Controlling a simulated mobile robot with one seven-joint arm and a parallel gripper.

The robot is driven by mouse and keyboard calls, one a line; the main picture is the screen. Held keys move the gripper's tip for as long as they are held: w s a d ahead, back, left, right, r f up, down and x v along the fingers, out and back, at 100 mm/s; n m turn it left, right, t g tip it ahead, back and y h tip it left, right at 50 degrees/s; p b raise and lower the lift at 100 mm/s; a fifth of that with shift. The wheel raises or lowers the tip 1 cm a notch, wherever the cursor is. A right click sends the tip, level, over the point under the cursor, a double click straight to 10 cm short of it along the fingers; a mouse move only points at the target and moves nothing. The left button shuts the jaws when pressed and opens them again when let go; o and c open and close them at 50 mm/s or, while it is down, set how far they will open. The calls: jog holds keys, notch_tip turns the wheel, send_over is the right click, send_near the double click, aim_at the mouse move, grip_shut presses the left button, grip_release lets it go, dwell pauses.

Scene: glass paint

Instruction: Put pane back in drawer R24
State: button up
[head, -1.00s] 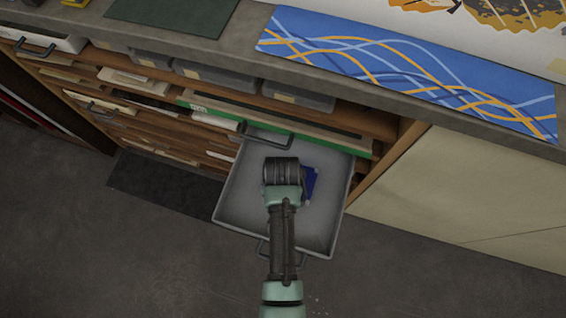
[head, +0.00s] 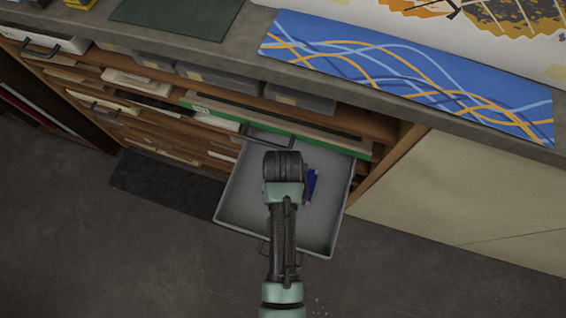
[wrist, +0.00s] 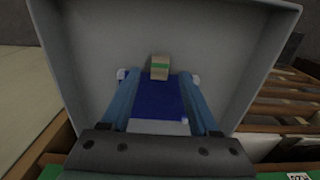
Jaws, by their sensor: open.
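The dark blue pane (wrist: 155,98) is over the open grey drawer (wrist: 225,60) in the wrist view, between the two fingers of my gripper (wrist: 158,78). The fingers stand apart on its left and right sides. A small tan and green tag (wrist: 159,67) shows at its far end and a pale strip at its near end. In the head view, only a narrow blue part of the pane (head: 312,186) shows to the right of my wrist, above the drawer floor (head: 240,195). My wrist hides the fingertips there. I cannot tell whether the pane rests flat on the floor.
The cabinet holds several shallow drawers and trays left of the open drawer. A drawer handle (head: 268,137) and a green-edged shelf (head: 200,108) lie just behind it. The countertop (head: 250,45) carries a blue patterned sheet (head: 420,75). The floor in front is clear.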

notch_tip(320, 180, up, 8)
jog(key=p, duration=0.1)
jog(key=shift+r, duration=0.25)
dwell(0.4)
